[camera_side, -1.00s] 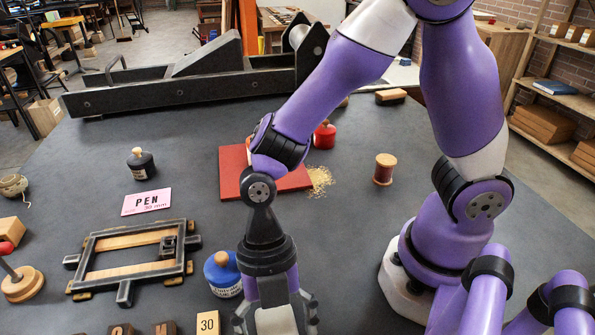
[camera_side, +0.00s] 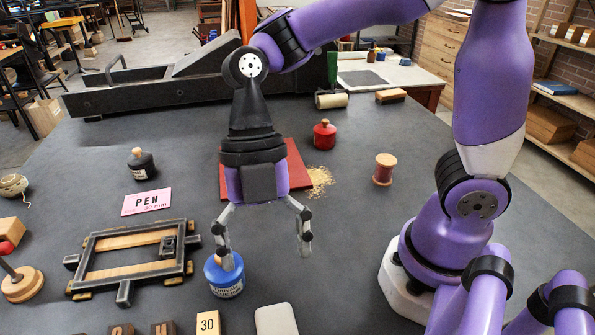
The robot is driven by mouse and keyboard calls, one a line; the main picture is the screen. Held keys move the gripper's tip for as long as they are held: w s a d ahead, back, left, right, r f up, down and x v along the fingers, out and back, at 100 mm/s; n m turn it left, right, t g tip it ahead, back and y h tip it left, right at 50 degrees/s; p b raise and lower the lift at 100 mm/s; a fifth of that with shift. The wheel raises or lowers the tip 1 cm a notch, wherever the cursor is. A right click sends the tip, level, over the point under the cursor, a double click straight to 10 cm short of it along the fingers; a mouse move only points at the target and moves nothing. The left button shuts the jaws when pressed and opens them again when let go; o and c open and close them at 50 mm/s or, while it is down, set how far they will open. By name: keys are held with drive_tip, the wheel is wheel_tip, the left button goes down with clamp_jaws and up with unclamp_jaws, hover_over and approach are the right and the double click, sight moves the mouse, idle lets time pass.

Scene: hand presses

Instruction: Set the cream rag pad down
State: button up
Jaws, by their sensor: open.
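The cream rag pad (camera_side: 277,320) lies on the dark table at the bottom edge of the view, and its near part is cut off. My gripper (camera_side: 266,254) is open and empty, pointing down, above and behind the pad in the picture and apart from it. Its left fingertip overlaps the blue ink pot (camera_side: 224,278) in the picture; I cannot tell whether they touch.
A wooden block marked 30 (camera_side: 208,324) stands left of the pad. A metal frame (camera_side: 135,258) lies further left, with a pink PEN card (camera_side: 147,201) behind it. A red board (camera_side: 298,178) is behind my gripper.

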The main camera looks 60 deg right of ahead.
drive_tip(key=w+d+r+m+t+h, duration=0.1)
drive_tip(key=d+m+t, duration=0.3)
drive_tip(key=d+m, duration=0.4)
drive_tip(key=d+r+m+t+h, duration=0.2)
drive_tip(key=d+m, duration=0.6)
drive_tip(key=m, duration=1)
wheel_tip(320, 180, up, 2)
drive_tip(key=t, duration=0.2)
drive_tip(key=shift+w+m+t, duration=0.4)
